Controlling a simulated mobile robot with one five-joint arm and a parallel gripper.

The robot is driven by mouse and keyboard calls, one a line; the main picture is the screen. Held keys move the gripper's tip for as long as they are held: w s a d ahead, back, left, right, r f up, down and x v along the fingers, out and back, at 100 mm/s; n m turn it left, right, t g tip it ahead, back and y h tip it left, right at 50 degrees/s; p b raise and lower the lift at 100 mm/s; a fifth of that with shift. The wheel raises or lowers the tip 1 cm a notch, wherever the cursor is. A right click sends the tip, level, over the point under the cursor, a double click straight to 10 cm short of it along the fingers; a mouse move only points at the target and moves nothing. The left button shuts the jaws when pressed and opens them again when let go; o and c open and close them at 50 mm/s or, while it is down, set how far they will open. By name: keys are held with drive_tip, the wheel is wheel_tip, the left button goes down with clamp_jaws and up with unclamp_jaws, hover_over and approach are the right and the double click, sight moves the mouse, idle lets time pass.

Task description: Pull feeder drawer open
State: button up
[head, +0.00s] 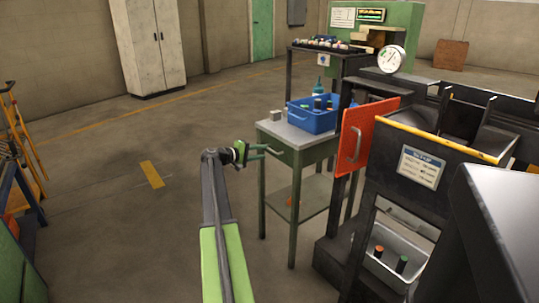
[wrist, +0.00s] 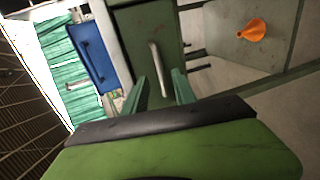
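The feeder drawer (wrist: 133,43) is a green front under the top of a small green table, with a pale bar handle (wrist: 156,65). In the wrist view the handle lies between the two green fingers of my gripper (wrist: 158,80). The fingers are apart, with a gap on each side of the bar. I cannot tell whether the tips reach past the handle. In the head view my gripper (head: 268,151) is at the left end of the table (head: 275,130). The drawer looks shut; its handle is hard to make out there.
A blue bin (head: 312,120) with several bottles and a small grey block (head: 275,115) stand on the table. An orange cone-shaped thing (wrist: 250,30) is on the lower shelf. The furnace with an orange door (head: 368,125) is at right.

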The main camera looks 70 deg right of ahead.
drive_tip(key=x, duration=0.5)
drive_tip(key=shift+b, duration=0.35)
clamp_jaws()
idle(0.9)
